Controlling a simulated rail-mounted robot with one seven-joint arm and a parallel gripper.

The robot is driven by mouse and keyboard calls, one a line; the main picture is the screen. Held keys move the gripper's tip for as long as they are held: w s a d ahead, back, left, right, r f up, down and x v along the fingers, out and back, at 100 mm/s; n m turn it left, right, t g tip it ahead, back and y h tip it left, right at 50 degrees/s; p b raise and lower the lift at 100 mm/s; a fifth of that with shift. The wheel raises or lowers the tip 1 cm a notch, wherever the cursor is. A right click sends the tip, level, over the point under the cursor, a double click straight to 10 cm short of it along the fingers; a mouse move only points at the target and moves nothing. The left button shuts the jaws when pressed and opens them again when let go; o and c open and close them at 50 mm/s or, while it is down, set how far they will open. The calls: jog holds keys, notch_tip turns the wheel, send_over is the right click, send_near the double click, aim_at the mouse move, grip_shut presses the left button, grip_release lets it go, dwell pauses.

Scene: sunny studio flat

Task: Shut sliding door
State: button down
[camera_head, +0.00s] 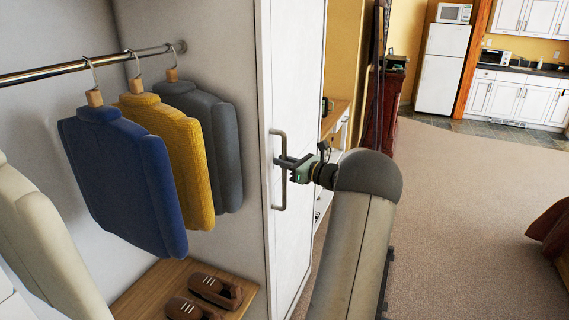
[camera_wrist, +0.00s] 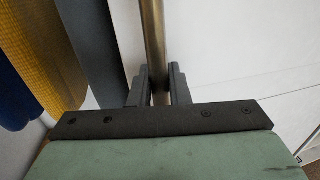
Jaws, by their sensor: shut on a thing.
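The white sliding door (camera_head: 302,70) stands at the right side of the open wardrobe in the head view, and its white face (camera_wrist: 230,50) fills the right of the wrist view. A metal bar handle (camera_head: 279,195) is mounted upright on the door. My gripper (camera_head: 283,161) reaches the handle from the right. In the wrist view my gripper (camera_wrist: 159,90) has one finger on each side of the handle (camera_wrist: 153,40), and the fingers are shut on it. The wardrobe opening left of the door is uncovered.
Blue (camera_head: 125,180), yellow (camera_head: 172,140) and grey (camera_head: 212,135) garments hang from a rail (camera_head: 65,70) inside the wardrobe. Brown shoes (camera_head: 215,291) sit on a wooden shelf (camera_head: 150,290) below. Open carpet (camera_head: 460,200) lies to the right, with a kitchen beyond.

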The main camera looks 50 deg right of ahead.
jog(key=shift+d+r, duration=0.15)
jog(key=shift+d, duration=0.05)
jog(key=c, duration=1.6)
grip_release()
jog(key=shift+o, duration=0.8)
jog(key=shift+d, duration=0.15)
jog(key=s+d+b, duration=0.2)
jog(key=s+b, duration=0.1)
jog(key=s, duration=1.4)
jog(key=shift+s+d, duration=0.15)
